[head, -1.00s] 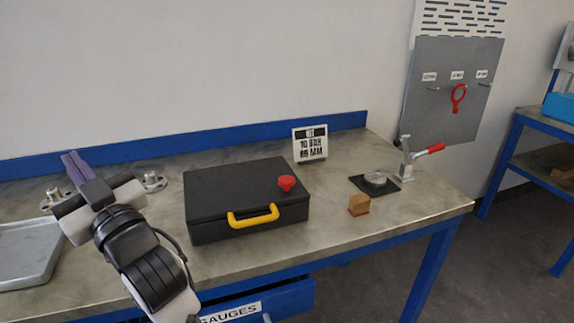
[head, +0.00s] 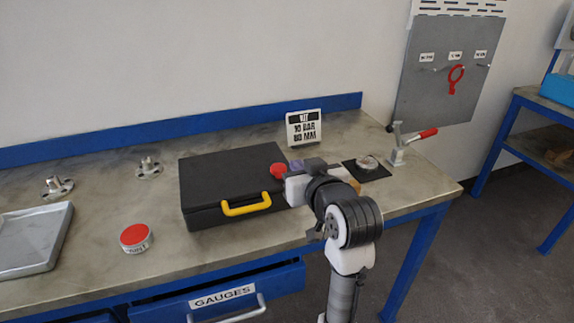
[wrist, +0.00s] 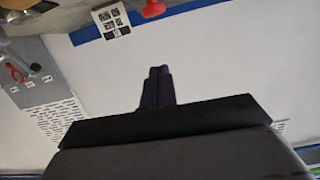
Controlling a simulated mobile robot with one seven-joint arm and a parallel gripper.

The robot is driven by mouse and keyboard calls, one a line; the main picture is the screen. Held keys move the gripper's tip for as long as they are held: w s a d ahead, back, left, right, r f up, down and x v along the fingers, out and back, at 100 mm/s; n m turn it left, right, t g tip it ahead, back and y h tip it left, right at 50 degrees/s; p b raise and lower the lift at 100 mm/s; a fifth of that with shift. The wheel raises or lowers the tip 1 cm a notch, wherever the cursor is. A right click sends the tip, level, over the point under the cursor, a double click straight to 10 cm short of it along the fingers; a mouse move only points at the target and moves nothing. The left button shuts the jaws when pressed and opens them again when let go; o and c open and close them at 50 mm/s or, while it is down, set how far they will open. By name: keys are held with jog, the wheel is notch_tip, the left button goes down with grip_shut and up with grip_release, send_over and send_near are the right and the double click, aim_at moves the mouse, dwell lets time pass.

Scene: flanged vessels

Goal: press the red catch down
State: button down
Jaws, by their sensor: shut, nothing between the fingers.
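The red catch (head: 278,171) is a round knob at the right end of the black case (head: 225,170), on top near the front edge. The case lid is closed, with a yellow handle (head: 246,203) on its front. My gripper (head: 296,166) is just right of the catch in the head view, its purple fingers mostly hidden behind my wrist. In the wrist view my gripper (wrist: 157,72) is shut and empty, with the red catch (wrist: 153,9) beyond its fingertips at the top edge. A gap shows between them there.
A white sign (head: 304,127) stands behind the case. A glass-topped disc on a dark pad (head: 367,165) and a red-handled clamp (head: 398,158) are to the right. A red-topped tin (head: 136,237) and a grey tray (head: 35,240) are left. The gauges drawer (head: 222,298) is below.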

jog(key=p, duration=0.3)
send_over(283, 166)
jog(key=s, duration=0.3)
jog(key=shift+f, duration=0.95)
notch_tip(283, 166, down, 3)
jog(key=shift+r, duration=0.2)
jog(key=shift+f, duration=0.8)
